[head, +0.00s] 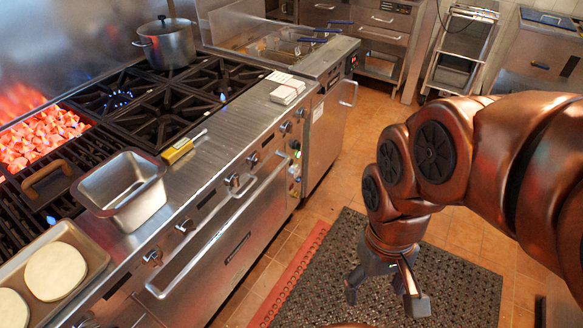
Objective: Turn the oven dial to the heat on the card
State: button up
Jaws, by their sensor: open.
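The steel range front (215,215) carries a row of several metal knobs, one of them a knob (232,181) above the oven handle (225,235). A dark dial (295,145) with small green marks below it sits near the front's right end. Its setting is too small to read, and I cannot tell for certain which is the oven dial. A white stack of cards or paper (287,93) lies on the counter's right end; no writing is readable. My gripper (383,292) is open and empty, pointing down above the floor mat, to the right of the range and apart from it.
A steel pan (122,192), a yellow-handled tool (180,150) and a tray with round pale dough (95,255) sit along the counter. Burners, glowing coals (42,137) and a pot (166,43) lie behind. A fryer (335,90) adjoins. The dark mat (450,280) is clear.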

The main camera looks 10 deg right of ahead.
aim_at(296, 145)
jog(key=i, duration=1.45)
jog(key=u, duration=0.1)
